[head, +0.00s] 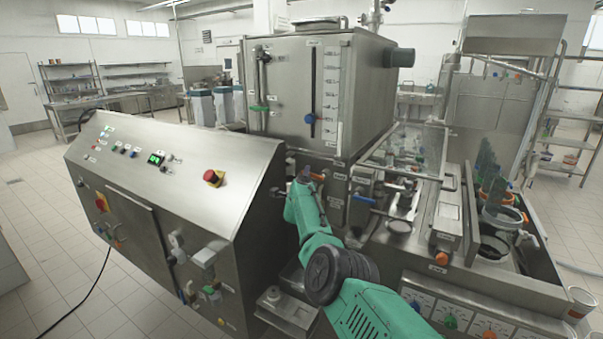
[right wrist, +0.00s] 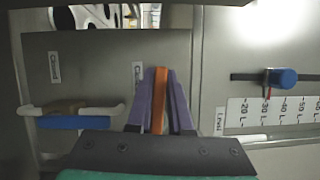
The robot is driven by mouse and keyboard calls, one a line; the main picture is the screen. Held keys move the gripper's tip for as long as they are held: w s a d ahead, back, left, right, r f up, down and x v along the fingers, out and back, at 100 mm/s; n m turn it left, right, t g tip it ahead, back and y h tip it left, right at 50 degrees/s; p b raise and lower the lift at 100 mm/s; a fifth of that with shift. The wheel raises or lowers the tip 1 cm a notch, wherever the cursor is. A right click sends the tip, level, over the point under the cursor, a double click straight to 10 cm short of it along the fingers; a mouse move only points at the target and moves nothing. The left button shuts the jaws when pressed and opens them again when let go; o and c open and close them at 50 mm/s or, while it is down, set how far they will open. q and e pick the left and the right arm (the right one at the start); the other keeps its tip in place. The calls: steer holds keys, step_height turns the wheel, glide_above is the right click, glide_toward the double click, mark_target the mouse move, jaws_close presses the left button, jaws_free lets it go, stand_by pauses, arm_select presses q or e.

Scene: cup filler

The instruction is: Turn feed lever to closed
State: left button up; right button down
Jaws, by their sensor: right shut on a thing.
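My right gripper (head: 305,174) is at the front of the steel tank, below its level scale. In the right wrist view its purple fingers (right wrist: 158,100) are shut on an orange lever handle (right wrist: 158,98), which lies between them. The orange handle (head: 318,177) also shows just right of the gripper in the head view. Small "Closed" labels (right wrist: 137,76) stand on the plate by the handles. I cannot read which label names the feed lever. My left gripper is not in view.
A blue-handled lever (right wrist: 72,122) is beside the gripper, and also shows in the head view (head: 363,200). The tank (head: 285,75) has a blue level knob (head: 310,118). A slanted control panel (head: 180,160) stands left of my arm, close to it.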

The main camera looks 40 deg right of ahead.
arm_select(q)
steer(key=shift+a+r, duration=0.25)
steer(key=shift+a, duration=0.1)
arm_select(e)
steer(key=shift+d+f+n, duration=0.1)
steer(key=shift+n, duration=0.3)
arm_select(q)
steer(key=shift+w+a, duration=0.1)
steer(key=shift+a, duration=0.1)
arm_select(e)
steer(key=c, duration=0.8)
jaws_free()
steer(key=shift+d+f, duration=0.1)
steer(key=shift+f, duration=0.1)
